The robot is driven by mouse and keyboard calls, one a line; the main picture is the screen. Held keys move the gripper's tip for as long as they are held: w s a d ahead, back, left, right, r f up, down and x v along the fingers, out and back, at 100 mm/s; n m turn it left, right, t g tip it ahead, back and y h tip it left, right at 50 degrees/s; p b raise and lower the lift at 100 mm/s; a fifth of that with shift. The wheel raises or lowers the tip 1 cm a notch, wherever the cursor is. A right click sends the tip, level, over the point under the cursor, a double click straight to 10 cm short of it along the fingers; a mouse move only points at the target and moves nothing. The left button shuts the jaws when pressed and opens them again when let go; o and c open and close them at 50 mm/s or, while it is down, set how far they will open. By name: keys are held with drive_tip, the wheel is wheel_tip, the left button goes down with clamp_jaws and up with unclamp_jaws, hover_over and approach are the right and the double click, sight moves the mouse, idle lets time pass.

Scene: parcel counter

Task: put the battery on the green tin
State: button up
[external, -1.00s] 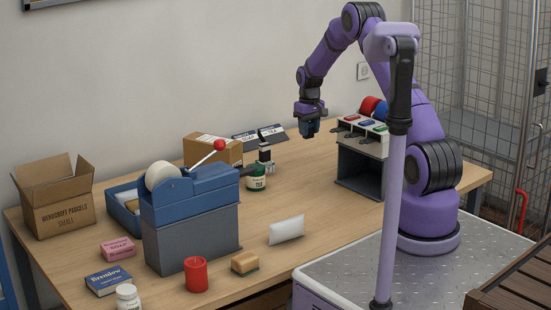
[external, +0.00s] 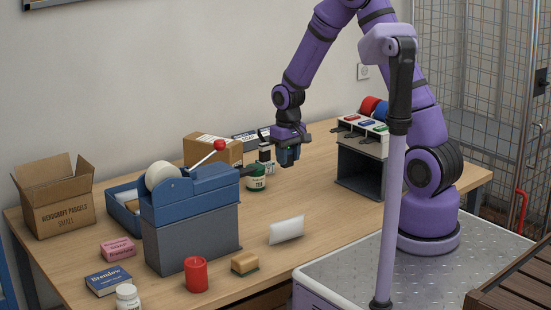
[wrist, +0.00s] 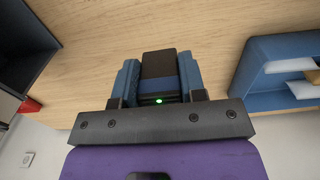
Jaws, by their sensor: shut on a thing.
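My gripper (external: 289,158) is shut on the battery, a dark block with a blue band and a small green light. The battery (wrist: 158,72) sits between the two blue fingers in the wrist view. In the external view the gripper holds it above the table, a little right of and higher than the green tin. The green tin (external: 256,180) has a pale label and stands upright on the table behind the blue dispenser. The tin cannot be made out in the wrist view.
A grey, dark-topped object (external: 266,152) stands by the tin; contact is unclear. The tape dispenser (external: 190,195), with its red-knobbed lever, is left of the tin. A brown carton (external: 205,150) is behind. A rack (external: 362,150) stands at right. Table between tin and rack is clear.

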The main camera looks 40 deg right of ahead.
drive_tip(key=w, duration=0.5)
drive_tip(key=w+f, duration=0.1)
drive_tip(key=w, duration=0.9)
drive_tip(key=shift+w+d+f, duration=0.1)
drive_tip(key=shift+f, duration=0.1)
drive_tip(key=shift+w+f, duration=0.2)
drive_tip(key=shift+f, duration=1.6)
drive_tip(key=shift+f, duration=0.1)
drive_tip(key=o, duration=1)
drive_tip(key=shift+c, duration=0.2)
